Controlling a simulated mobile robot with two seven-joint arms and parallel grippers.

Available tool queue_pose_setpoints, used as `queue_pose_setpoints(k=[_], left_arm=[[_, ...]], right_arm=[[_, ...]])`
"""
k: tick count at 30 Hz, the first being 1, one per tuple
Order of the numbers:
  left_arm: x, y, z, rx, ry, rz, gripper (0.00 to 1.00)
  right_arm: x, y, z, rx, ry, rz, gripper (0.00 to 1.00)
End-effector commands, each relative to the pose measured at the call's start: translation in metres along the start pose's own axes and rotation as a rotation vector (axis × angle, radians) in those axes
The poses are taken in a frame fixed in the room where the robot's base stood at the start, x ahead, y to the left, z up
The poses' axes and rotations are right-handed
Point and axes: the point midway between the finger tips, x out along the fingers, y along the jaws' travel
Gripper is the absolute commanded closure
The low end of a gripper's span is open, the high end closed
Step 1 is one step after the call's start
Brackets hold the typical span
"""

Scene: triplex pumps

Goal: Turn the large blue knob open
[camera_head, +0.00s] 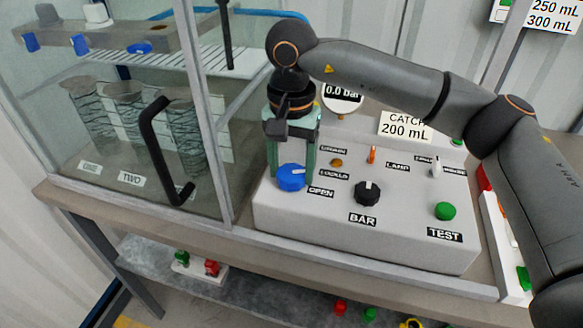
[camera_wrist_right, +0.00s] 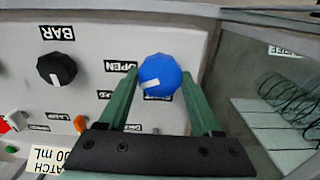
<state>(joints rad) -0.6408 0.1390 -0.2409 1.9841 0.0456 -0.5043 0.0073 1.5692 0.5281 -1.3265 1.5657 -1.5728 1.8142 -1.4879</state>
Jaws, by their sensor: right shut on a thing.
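The large blue knob (camera_head: 291,178) is on the white control panel (camera_head: 410,235), near its left end by the OPEN label (camera_head: 321,191). It carries a white pointer mark. In the right wrist view the blue knob (camera_wrist_right: 160,76) sits between the two green fingers of my right gripper (camera_wrist_right: 158,84). My right gripper (camera_head: 290,168) comes down on the knob from above and behind in the head view. It is shut on the knob. My left gripper is not in view.
A black BAR knob (camera_head: 367,194) and a green TEST button (camera_head: 445,211) are to the right of the blue knob. An orange switch (camera_head: 372,155) stands behind them. A glass cabinet with a black handle (camera_head: 160,150) stands close on the left.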

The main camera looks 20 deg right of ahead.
Motion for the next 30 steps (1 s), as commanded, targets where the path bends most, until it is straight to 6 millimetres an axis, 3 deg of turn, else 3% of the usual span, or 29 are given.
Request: queue_pose_setpoints(k=[15,30], left_arm=[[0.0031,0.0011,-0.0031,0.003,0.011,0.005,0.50],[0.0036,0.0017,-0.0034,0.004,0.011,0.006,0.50]], right_arm=[[-0.0006,0.0000,-0.0007,0.364,0.003,-0.001,0.90],[-0.0011,0.0000,-0.0009,0.447,0.003,-0.002,0.90]])
